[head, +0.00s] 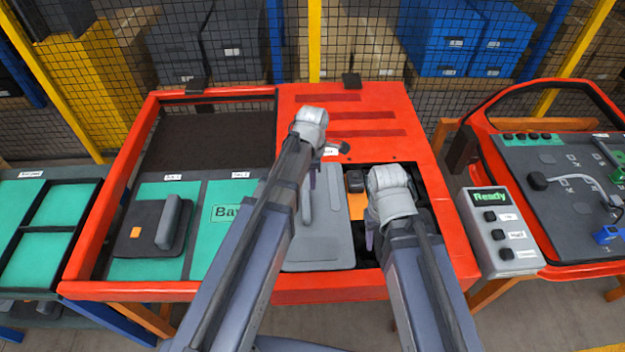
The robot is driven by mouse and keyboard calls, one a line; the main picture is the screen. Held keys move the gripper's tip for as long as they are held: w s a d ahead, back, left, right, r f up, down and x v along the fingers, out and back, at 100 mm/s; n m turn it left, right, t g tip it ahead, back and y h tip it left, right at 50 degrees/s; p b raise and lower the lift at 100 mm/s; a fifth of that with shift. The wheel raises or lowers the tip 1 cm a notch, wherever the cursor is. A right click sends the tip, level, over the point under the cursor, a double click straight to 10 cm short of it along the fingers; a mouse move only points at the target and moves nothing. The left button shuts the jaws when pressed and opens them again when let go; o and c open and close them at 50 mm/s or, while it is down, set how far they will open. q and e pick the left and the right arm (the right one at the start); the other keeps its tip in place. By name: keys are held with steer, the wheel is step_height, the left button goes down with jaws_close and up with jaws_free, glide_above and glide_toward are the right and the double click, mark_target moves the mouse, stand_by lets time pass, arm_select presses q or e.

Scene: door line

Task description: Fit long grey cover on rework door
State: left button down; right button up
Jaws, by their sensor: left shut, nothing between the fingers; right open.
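A red-framed door (370,285) lies in front of me. A long grey cover (335,245), with a raised grip on top, lies in its right half, beside a dark opening (357,180) with an orange part inside. The cover is partly hidden by my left arm. My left gripper (311,185) is shut and empty over the cover's far part; I cannot tell whether it touches. My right gripper (370,243) is open, pointing down over the opening at the cover's right edge.
A grey control box (490,230) reading "Ready" stands at the door's right. Another red-framed door (560,180) with cables lies beyond it. A tray with green compartments (60,205) stands at the left. A mesh fence with blue bins (440,35) closes off the back.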

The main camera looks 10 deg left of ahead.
arm_select(q)
steer(key=shift+f+b, duration=3.8)
steer(key=shift+f, duration=0.15)
arm_select(e)
steer(key=shift+f, duration=3.95)
arm_select(q)
steer(key=shift+f, duration=0.1)
arm_select(e)
steer(key=shift+f, duration=0.1)
arm_select(q)
step_height(320, 180, up, 7)
steer(key=p, duration=0.7)
arm_select(e)
step_height(320, 180, up, 7)
arm_select(q)
step_height(320, 180, up, 8)
steer(key=p, duration=0.7)
steer(key=shift+p, duration=0.35)
arm_select(e)
step_height(320, 180, up, 8)
arm_select(q)
steer(key=shift+f, duration=0.1)
arm_select(e)
steer(key=shift+f, duration=0.1)
